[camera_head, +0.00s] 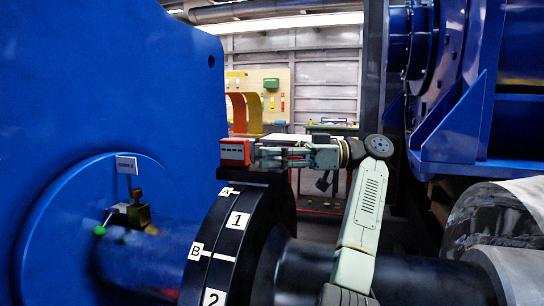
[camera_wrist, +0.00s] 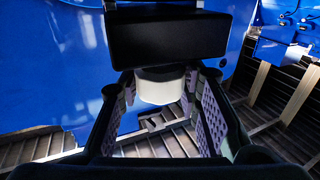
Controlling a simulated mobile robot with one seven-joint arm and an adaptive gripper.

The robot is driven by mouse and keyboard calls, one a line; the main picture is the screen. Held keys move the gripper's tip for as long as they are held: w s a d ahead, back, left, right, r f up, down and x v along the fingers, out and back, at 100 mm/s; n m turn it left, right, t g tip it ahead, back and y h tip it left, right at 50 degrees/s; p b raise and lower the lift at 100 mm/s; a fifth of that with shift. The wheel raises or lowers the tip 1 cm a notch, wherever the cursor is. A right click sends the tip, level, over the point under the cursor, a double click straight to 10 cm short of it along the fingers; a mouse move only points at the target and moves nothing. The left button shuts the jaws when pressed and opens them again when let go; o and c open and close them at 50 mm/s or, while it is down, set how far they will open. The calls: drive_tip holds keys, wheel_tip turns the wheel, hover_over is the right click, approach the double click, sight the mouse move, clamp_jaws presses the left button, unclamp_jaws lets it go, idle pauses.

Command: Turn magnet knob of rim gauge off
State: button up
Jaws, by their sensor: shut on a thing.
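The black rim (camera_head: 228,240) carries white labels. A large blue housing (camera_head: 100,80) stands left, and blue machinery (camera_head: 450,120) stands right.

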idle(0.4)
drive_tip(key=o, duration=1.2)
drive_tip(key=shift+c, duration=0.2)
drive_tip(key=shift+f+m+t, duration=0.1)
drive_tip(key=shift+m+t, duration=0.2)
drive_tip(key=shift+t, duration=0.2)
